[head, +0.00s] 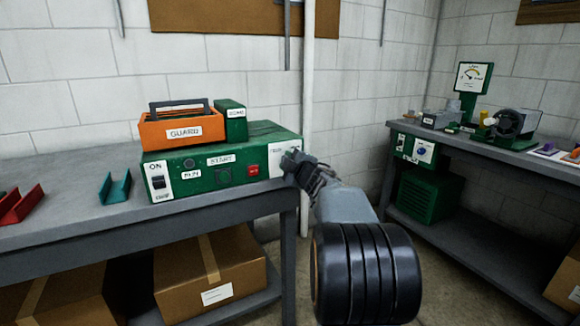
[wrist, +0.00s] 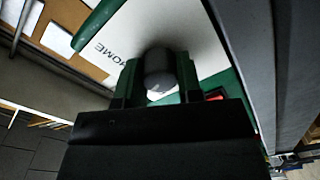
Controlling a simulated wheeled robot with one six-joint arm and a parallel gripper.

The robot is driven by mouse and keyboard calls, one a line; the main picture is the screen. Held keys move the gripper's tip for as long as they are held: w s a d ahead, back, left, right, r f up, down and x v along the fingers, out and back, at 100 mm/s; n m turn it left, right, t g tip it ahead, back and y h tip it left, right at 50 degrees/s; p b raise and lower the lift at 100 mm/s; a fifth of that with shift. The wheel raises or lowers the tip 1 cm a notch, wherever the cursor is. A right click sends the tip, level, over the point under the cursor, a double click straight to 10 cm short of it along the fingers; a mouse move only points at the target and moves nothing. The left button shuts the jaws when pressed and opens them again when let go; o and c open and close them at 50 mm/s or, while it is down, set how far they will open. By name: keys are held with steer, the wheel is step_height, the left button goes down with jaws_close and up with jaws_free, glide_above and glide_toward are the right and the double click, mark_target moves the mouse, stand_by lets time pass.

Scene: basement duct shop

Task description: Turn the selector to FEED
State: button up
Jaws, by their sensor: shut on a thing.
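The green machine box (head: 215,180) stands on the left bench, its front panel carrying a switch marked ON, a START label and a red button (head: 253,170). The selector sits on a white plate (head: 283,157) at the panel's right end. My gripper (head: 291,164) is at this plate and hides most of the selector in the head view. In the wrist view, my gripper (wrist: 158,82) is shut on the rounded grey selector knob (wrist: 158,66), one green finger on each side. The word HOME shows on the white plate beside it. No FEED mark is readable.
An orange box (head: 181,130) marked GUARD and a small green box (head: 232,121) sit on the machine. A white pipe (head: 308,110) runs up the wall just behind my gripper. A second bench (head: 470,155) with instruments stands at right. Cardboard boxes (head: 211,275) lie under the left bench.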

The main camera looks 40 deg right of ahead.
steer(key=n+b, duration=0.2)
steer(key=n, duration=0.3)
steer(key=shift+f, duration=0.1)
steer(key=shift+n, duration=0.3)
stand_by(0.4)
steer(key=o, duration=0.9)
steer(key=shift+s, duration=0.1)
steer(key=s, duration=0.4)
steer(key=s+a+p, duration=0.1)
steer(key=s, duration=0.4)
steer(key=s+a, duration=0.1)
steer(key=s, duration=0.3)
steer(key=shift+s+r+p, duration=0.2)
steer(key=shift+s+p, duration=0.1)
